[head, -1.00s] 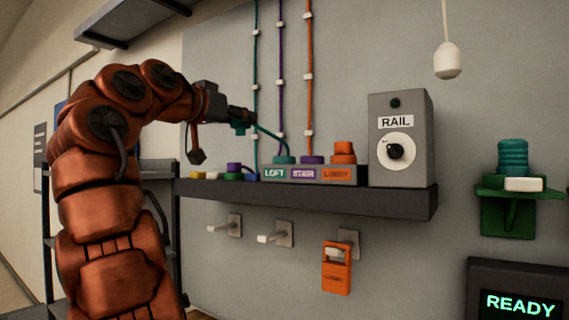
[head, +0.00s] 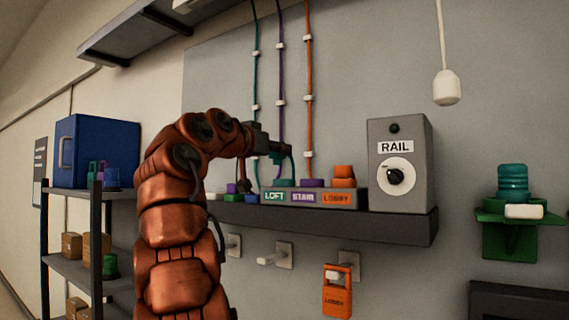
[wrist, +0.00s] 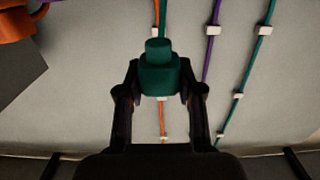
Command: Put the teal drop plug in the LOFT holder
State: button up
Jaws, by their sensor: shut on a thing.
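The teal drop plug (wrist: 158,72) is between the fingertips of my gripper (wrist: 160,95) in the wrist view, its narrow end pointing away. In the head view my gripper (head: 277,150) holds the plug (head: 277,160) in the air above the LOFT end of the labelled holder strip, apart from it. The LOFT holder (head: 274,197) is the left section, with a teal top (head: 285,183). The purple STAIR holder (head: 304,198) is beside it. The orange LOBBY holder (head: 337,198) has an orange plug (head: 343,172) standing in it.
The strip sits on a dark wall shelf (head: 400,224) beside the grey RAIL box (head: 400,150). Teal, purple and orange cords run up the wall behind. Small coloured pieces lie left of the strip, partly behind my arm. A white pull (head: 446,88) hangs at right.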

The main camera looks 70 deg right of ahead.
aim_at(285, 157)
jog(key=p+x, duration=0.1)
jog(key=x, duration=0.3)
jog(key=shift+w, duration=0.15)
jog(key=shift+a+f+b, duration=0.1)
jog(key=shift+f+b, duration=0.25)
jog(key=shift+f, duration=1.55)
jog(key=o, duration=1.2)
jog(key=shift+c, duration=0.2)
jog(key=b+v, duration=0.4)
jog(key=v, duration=0.8)
jog(key=shift+b, duration=0.35)
